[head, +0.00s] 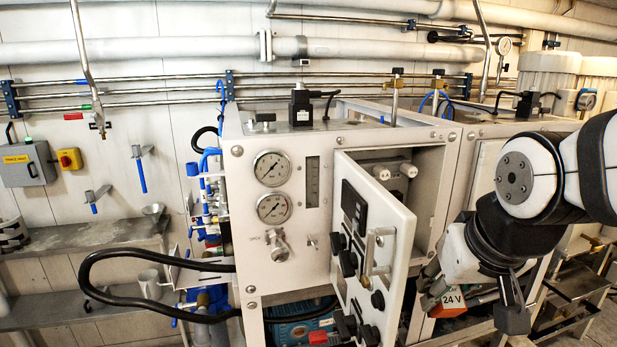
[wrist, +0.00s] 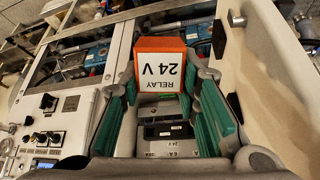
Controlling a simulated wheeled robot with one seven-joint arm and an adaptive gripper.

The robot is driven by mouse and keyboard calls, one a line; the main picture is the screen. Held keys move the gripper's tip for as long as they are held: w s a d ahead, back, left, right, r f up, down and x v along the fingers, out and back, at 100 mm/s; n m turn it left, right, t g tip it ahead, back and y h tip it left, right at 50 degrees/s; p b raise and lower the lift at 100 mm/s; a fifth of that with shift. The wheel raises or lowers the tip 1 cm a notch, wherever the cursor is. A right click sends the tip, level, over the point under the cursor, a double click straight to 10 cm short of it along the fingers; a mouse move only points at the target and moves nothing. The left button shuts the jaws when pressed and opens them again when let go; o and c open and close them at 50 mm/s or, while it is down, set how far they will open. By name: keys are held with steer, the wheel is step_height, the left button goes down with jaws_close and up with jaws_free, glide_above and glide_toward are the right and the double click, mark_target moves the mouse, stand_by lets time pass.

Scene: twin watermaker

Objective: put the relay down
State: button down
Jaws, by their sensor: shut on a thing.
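The relay is an orange block with a white label reading "RELAY 24 V" (wrist: 160,66). In the wrist view it sits between the green finger pads of my gripper (wrist: 163,78), which is shut on it near the fingertips. In the head view the relay (head: 446,304) shows at the lower right, below my wrist and right of the open cabinet door (head: 385,235). My gripper (head: 482,296) is partly hidden there by its own links. I cannot tell whether the relay touches any surface beneath it.
Grey and black labelled blocks (wrist: 165,130) lie between my fingers in the wrist view, below the relay in the picture. A switch panel (wrist: 45,135) is at left. The white cabinet (head: 300,180) stands with its door swung open. A black hose (head: 150,255) loops at its left.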

steer(key=w+r+x, duration=0.1)
steer(key=w+x, duration=0.1)
steer(key=x, duration=1.3)
steer(key=w+r+x, duration=0.1)
steer(key=w+x, duration=0.1)
steer(key=x, duration=1.4)
steer(key=shift+w+r, duration=0.2)
steer(key=shift+w, duration=0.2)
